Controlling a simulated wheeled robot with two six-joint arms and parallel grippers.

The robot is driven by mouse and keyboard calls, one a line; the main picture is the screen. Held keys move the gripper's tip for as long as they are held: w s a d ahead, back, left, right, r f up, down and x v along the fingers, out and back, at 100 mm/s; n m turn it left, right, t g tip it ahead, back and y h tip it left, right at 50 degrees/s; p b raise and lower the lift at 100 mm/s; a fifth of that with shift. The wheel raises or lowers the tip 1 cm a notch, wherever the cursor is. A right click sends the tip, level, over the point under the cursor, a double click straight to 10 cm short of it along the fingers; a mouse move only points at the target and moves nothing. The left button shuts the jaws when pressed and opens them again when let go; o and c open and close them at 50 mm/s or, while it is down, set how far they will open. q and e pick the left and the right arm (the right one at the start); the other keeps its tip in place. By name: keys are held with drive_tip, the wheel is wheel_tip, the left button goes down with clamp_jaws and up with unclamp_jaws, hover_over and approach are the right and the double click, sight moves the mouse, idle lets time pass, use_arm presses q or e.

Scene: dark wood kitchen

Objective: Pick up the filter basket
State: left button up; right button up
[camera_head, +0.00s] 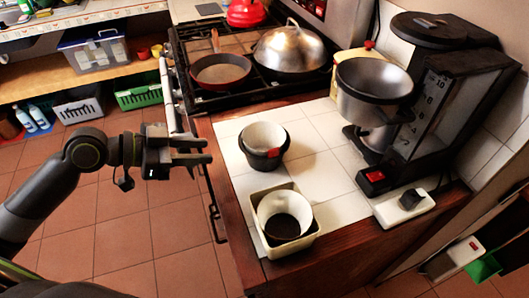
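My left gripper (207,152) is to the left of the basket, over the floor side of the counter edge. Its fingers point right, apart, with nothing between them. It does not touch the basket. My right gripper is not in view.
A cream square container (310,239) holding a white filter with dark grounds stands in front of the basket. A steel pot (374,90) sits at the coffee maker. Behind is a stove with a red pan (220,72) and a domed lid (289,48).

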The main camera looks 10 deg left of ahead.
use_arm(q)
approach(268, 151)
drive_tip(key=p+x, duration=0.2)
drive_tip(key=x, duration=0.3)
drive_tip(key=shift+w+d+r, duration=0.1)
drive_tip(key=shift+d+r, duration=0.05)
drive_tip(key=p+x, duration=0.1)
drive_tip(key=x, duration=0.3)
idle(0.7)
clamp_jaws()
idle(1.3)
